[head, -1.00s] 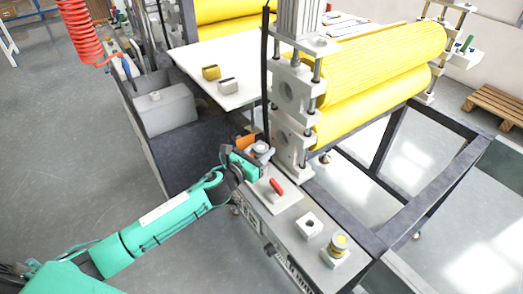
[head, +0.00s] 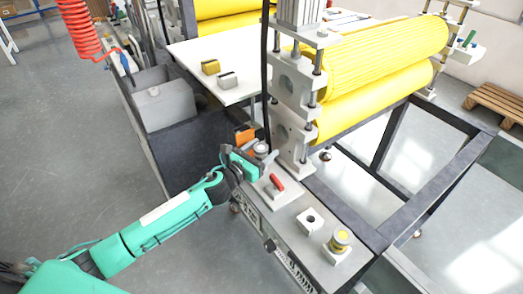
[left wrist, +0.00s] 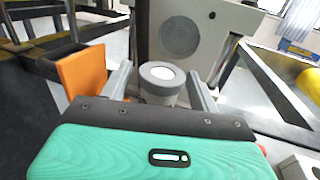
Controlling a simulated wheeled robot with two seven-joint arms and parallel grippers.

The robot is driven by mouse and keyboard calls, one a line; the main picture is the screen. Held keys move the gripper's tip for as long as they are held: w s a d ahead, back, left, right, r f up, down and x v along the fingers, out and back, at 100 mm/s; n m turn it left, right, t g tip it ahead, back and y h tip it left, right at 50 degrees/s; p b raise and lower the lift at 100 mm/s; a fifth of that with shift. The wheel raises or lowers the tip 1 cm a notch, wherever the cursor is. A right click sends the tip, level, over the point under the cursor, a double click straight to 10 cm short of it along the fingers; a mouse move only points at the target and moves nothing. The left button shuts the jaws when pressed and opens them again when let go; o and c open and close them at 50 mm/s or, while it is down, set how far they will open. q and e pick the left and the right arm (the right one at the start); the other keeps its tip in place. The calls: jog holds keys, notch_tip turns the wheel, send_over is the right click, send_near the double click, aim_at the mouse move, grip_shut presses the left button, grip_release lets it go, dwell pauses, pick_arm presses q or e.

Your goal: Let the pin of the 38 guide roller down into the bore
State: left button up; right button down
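A grey roller with a white top (left wrist: 162,73) stands upright between the fingers of my left gripper (left wrist: 160,88). It also shows in the head view (head: 261,149), by the foot of the roller stand. The left finger has a visible gap to the roller; the right finger is close beside it. The gripper (head: 263,160) looks open around it. A light block with a dark bore (head: 310,221) sits farther along the machine's top, empty. A yellow-banded roller (head: 341,239) stands beside that block. I cannot read a number on either roller. My right gripper is out of view.
A red handle (head: 277,183) lies between my left gripper and the bored block. An orange plate (left wrist: 82,72) stands left of the gripper. The roller stand (head: 291,100) rises close behind it.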

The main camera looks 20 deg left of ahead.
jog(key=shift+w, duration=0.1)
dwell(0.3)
pick_arm(q)
jog(key=shift+s+a, duration=0.1)
jog(key=b+v, duration=0.3)
jog(key=v, duration=1)
jog(key=shift+s, duration=0.25)
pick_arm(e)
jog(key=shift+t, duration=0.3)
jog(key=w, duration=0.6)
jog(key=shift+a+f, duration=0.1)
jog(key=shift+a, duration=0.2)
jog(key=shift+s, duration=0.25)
